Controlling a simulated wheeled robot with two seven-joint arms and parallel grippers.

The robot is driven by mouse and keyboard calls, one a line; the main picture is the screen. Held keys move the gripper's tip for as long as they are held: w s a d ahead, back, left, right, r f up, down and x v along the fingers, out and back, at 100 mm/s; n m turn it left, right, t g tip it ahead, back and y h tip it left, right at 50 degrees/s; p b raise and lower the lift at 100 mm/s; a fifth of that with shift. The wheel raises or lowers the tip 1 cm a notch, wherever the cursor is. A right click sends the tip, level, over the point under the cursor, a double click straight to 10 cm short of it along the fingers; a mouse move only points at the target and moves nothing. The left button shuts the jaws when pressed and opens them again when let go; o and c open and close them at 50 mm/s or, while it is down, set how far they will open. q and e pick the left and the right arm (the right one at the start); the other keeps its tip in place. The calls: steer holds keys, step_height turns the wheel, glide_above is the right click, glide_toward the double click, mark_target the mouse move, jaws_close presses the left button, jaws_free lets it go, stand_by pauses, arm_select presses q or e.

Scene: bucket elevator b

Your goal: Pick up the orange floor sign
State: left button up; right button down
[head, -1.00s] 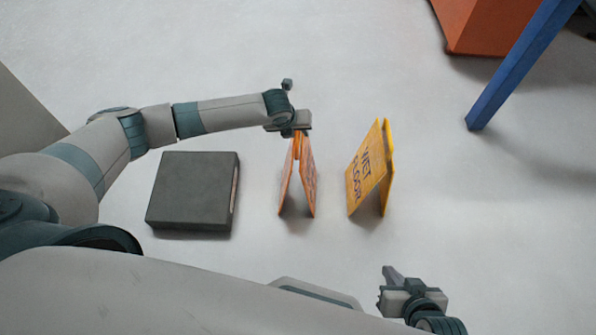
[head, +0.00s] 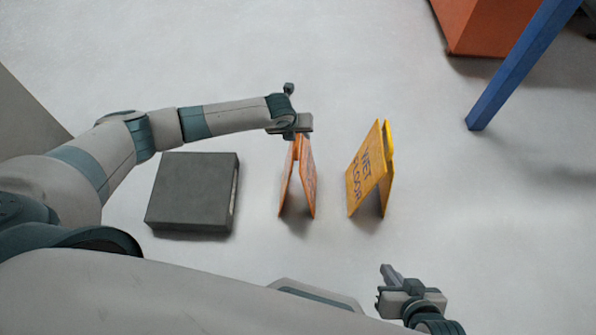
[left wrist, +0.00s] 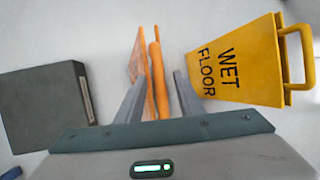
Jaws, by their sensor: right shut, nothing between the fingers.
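The orange floor sign (head: 306,180) stands as a folded A-frame on the floor in the middle of the head view. My left gripper (head: 299,132) is over its top edge. In the left wrist view the orange sign (left wrist: 157,85) lies between the two spread fingers of my left gripper (left wrist: 159,82). A gap shows beside the right finger; contact on the left side cannot be told. My right gripper (head: 385,277) is shut and empty, low in the head view, away from the signs.
A yellow "WET FLOOR" sign (head: 366,172) stands close to the right of the orange one. A dark grey box (head: 190,192) lies to the left. A blue post (head: 515,70) and an orange block (head: 487,25) are at upper right. The floor between is clear.

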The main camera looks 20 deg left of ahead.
arm_select(q)
steer(key=shift+f, duration=0.1)
jaws_close()
stand_by(1.2)
